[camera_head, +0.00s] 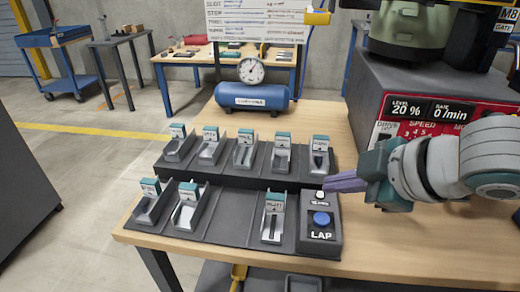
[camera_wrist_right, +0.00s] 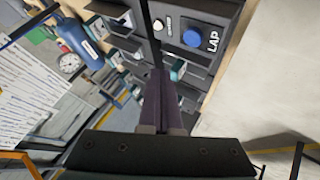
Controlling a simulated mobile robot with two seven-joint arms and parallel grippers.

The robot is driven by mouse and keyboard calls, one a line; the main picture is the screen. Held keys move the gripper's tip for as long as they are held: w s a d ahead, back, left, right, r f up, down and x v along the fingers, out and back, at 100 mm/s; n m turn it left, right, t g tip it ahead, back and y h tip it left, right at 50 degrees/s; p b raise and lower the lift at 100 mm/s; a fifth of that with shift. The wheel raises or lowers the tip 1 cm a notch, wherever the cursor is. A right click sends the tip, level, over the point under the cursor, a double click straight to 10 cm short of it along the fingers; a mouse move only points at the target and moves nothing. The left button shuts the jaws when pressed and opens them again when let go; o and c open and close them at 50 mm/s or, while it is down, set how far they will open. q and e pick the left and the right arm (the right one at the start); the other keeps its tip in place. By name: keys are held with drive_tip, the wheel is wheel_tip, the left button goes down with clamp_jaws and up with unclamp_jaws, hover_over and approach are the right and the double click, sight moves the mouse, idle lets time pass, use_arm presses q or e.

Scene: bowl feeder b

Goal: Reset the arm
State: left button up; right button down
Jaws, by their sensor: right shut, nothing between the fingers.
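My right gripper (camera_head: 340,183) comes in from the right in the head view, above the wooden table. Its purple-grey fingers are together with nothing between them. The fingertips are close to the upper right of the LAP button box, and I cannot tell whether they touch it. In the right wrist view the shut fingers (camera_wrist_right: 160,100) point up the picture. The LAP box (camera_head: 320,240) has a blue button (camera_head: 321,218) and a small white button; its blue button also shows in the right wrist view (camera_wrist_right: 192,38). My left gripper is not in view.
A black two-row rack (camera_head: 225,187) with several labelled bins stands left of the gripper. A blue tank with a gauge (camera_head: 252,95) is behind it. A dark machine with a red control panel (camera_head: 410,112) stands at the back right. The table's front right is clear.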

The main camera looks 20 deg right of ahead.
idle(0.6)
drive_tip(key=s+a+r+m+g+p, duration=0.2)
drive_tip(key=s+a+r+m+p, duration=0.2)
drive_tip(key=s+a+r+p, duration=0.4)
drive_tip(key=s+d+r+m+g+h+p, duration=0.1)
drive_tip(key=s+r+m+g+p, duration=0.1)
drive_tip(key=s+r+m+p, duration=0.3)
drive_tip(key=s+r+g+p, duration=0.2)
drive_tip(key=s+r, duration=0.1)
drive_tip(key=s, duration=0.4)
wheel_tip(320, 180, up, 35)
drive_tip(key=p, duration=3.5)
drive_tip(key=shift+d+r+t, duration=0.15)
drive_tip(key=shift+t, duration=0.15)
drive_tip(key=shift+w, duration=0.1)
